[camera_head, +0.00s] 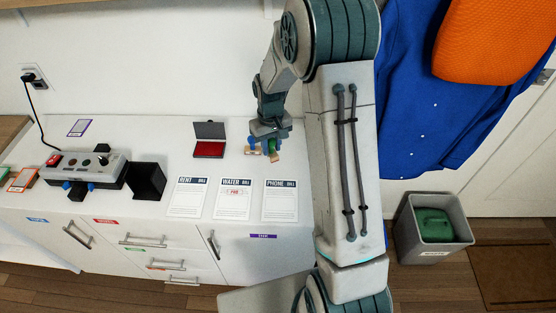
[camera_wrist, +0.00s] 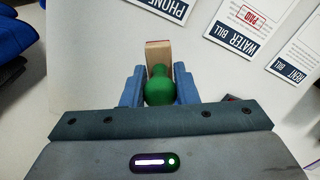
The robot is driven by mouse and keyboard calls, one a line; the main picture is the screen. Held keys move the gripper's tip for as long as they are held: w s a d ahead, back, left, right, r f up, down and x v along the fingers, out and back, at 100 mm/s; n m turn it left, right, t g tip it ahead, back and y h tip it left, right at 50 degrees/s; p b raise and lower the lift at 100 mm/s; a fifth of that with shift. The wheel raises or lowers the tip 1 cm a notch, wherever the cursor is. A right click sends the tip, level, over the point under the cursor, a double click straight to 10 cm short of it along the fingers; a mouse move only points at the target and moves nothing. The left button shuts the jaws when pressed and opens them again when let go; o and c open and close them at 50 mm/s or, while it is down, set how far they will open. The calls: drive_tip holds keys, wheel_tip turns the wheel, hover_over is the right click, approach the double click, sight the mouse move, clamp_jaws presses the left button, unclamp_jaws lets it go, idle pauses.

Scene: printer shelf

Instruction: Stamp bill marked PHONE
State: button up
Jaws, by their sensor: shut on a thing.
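The PHONE bill (camera_head: 280,202) lies flat at the right end of a row of three bills and carries no visible red mark. Its printed end shows at the top of the wrist view (camera_wrist: 165,8). My gripper (camera_wrist: 157,88) is shut on a stamp with a green knob (camera_wrist: 159,86) and a wooden block. In the head view my gripper (camera_head: 264,148) is behind the PHONE bill, near the counter's right end. An open red ink pad (camera_head: 209,150) lies left of my gripper.
The WATER bill (camera_head: 233,202) bears a red PAID mark; the RENT bill (camera_head: 187,200) is left of it. A black open box (camera_head: 148,180) and a grey device (camera_head: 85,168) stand farther left. A bin (camera_head: 432,228) and blue clothing are right of the counter.

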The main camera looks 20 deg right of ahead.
drive_tip(key=s+n, duration=1)
drive_tip(key=n, duration=1.1)
drive_tip(key=shift+f+b, duration=2.3)
drive_tip(key=shift+f, duration=0.4)
drive_tip(key=shift+s+f+b, duration=0.1)
drive_tip(key=shift+f+b, duration=0.45)
drive_tip(key=shift+b, duration=0.05)
wheel_tip(320, 180, up, 7)
drive_tip(key=p, duration=0.5)
idle(0.4)
